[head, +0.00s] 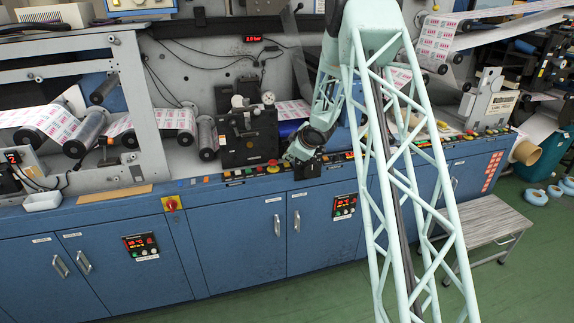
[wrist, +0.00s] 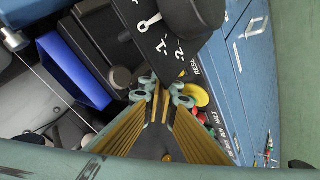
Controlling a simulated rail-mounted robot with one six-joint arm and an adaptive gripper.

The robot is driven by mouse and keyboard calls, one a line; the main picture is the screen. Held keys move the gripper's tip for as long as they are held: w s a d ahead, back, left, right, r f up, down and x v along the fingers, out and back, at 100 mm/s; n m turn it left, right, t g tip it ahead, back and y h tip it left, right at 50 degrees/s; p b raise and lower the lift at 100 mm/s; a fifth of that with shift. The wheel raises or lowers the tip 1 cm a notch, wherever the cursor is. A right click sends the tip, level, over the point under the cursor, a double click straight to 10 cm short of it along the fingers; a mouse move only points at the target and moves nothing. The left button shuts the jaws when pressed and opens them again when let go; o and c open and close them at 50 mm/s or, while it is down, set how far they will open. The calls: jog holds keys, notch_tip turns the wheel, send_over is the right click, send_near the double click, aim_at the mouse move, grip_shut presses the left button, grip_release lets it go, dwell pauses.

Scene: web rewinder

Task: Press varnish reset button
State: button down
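My gripper (head: 304,158) hangs over the control strip (head: 207,182) along the front edge of the blue cabinets, near its middle. In the wrist view my gripper (wrist: 160,92) has its golden fingers drawn together at the tips, with nothing seen between them. Just right of the tips is a yellow disc (wrist: 197,94), with red and green buttons below it. A partly cut label beside it seems to begin "RES". No varnish label can be read, so I cannot tell which button is the varnish reset. My gripper and arm hide part of the strip.
A red-and-yellow mushroom button (head: 272,166) stands on the strip left of my gripper. A black machine block (head: 248,137) rises behind it. A blue part (wrist: 78,70) shows in the wrist view.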

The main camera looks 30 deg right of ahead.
aim_at(287, 165)
jog(key=shift+w+a+r+p, duration=0.1)
jog(key=shift+a+r+p, duration=0.05)
jog(key=shift+r+p, duration=2.2)
jog(key=shift+r, duration=0.1)
jog(key=shift+r, duration=0.15)
